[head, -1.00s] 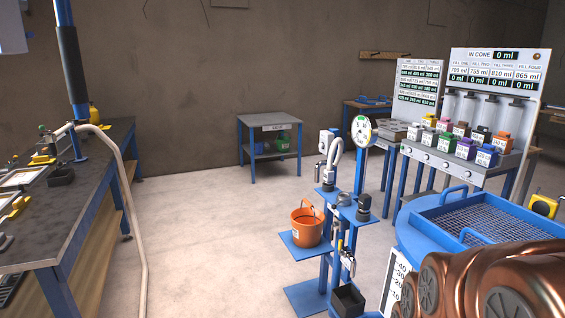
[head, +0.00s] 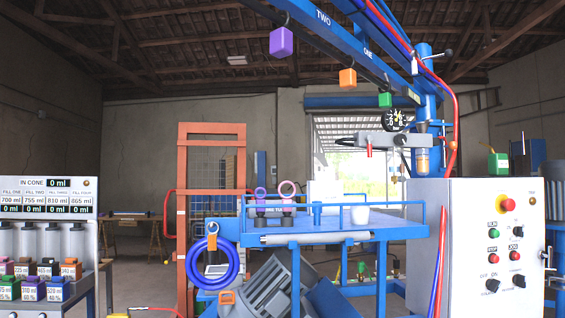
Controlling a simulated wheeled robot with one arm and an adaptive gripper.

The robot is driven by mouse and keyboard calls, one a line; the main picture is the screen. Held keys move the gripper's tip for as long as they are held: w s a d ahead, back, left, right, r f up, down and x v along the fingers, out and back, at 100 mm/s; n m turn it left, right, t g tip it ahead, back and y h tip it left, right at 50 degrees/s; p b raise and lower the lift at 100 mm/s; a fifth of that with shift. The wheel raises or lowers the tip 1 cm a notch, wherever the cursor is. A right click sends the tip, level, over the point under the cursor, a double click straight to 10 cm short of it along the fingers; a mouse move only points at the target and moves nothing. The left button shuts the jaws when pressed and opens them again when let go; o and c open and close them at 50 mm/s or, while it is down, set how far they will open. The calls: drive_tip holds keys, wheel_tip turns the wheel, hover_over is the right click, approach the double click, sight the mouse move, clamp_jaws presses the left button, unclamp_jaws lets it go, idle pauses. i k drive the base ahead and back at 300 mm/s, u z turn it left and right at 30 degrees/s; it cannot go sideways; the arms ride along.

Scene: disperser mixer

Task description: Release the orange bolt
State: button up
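I cannot pick out an orange bolt for certain in the head view. An orange block (head: 348,79) hangs under the blue overhead beam (head: 350,38), between a purple block (head: 281,42) and a green block (head: 385,100). A small orange part (head: 227,297) shows low down beside the grey motor (head: 268,290). My gripper is not in view, so its hold on anything is hidden.
A blue-railed platform (head: 340,236) stands in the middle, with a blue hose coil (head: 212,262) at its left. A control cabinet (head: 494,248) stands at the right. The dispenser stand (head: 57,196) is at the left. An orange frame (head: 183,215) stands behind.

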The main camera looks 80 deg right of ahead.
sight(452, 145)
drive_tip(key=z, duration=5.45)
drive_tip(key=i, duration=1.4)
drive_tip(key=u, duration=1.45)
